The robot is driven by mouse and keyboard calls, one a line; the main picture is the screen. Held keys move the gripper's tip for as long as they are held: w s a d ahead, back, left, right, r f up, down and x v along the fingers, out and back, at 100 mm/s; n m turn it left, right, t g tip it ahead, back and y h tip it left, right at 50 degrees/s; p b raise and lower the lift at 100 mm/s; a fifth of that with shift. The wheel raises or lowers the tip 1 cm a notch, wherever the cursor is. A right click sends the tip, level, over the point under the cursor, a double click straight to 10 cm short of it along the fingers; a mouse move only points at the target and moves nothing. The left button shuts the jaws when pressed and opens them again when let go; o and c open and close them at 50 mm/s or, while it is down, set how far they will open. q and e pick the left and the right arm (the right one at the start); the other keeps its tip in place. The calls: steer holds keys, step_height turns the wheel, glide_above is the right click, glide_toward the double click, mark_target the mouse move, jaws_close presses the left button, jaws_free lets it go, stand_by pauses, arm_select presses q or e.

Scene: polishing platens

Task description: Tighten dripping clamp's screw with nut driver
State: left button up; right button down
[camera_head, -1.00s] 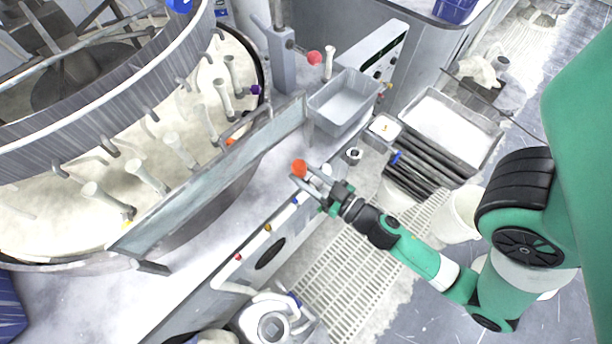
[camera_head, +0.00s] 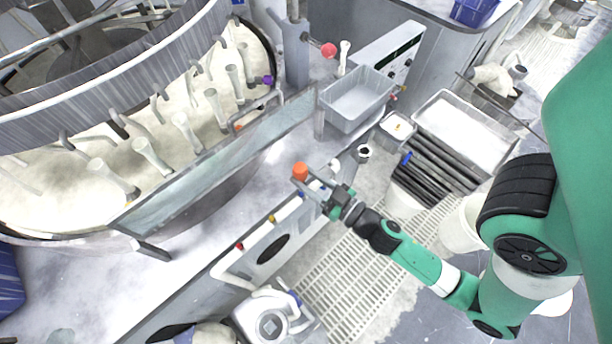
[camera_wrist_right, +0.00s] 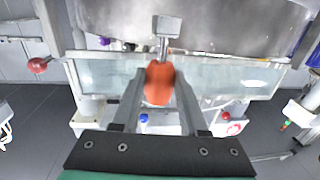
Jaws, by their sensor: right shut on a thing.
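My right gripper (camera_head: 312,184) is shut on the orange handle of the nut driver (camera_head: 300,171), above the bench's front edge. In the right wrist view the orange handle (camera_wrist_right: 159,84) sits between the two fingers of my right gripper (camera_wrist_right: 160,78). A grey metal end (camera_wrist_right: 167,27) shows beyond the handle, in front of the clear splash guard. The clamp with the drip cannot be made out for certain. An orange fitting (camera_head: 238,127) and a purple fitting (camera_head: 267,80) show near the platen edge behind the guard. My left gripper is not in view.
A clear splash guard (camera_head: 225,158) stands between my right gripper and the round platen with several pale posts. A grey bin (camera_head: 358,98) is on the bench. Coloured knobs, one red (camera_head: 239,246), line the bench front. A red ball knob (camera_head: 328,50) stands farther back.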

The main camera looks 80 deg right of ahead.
steer(key=shift+f+b, duration=0.75)
steer(key=shift+f, duration=0.35)
steer(key=shift+f, duration=0.2)
stand_by(0.9)
steer(key=shift+f+b, duration=0.3)
steer(key=shift+b, duration=0.2)
steer(key=shift+f+b, duration=0.75)
steer(key=shift+c, duration=1.8)
jaws_free()
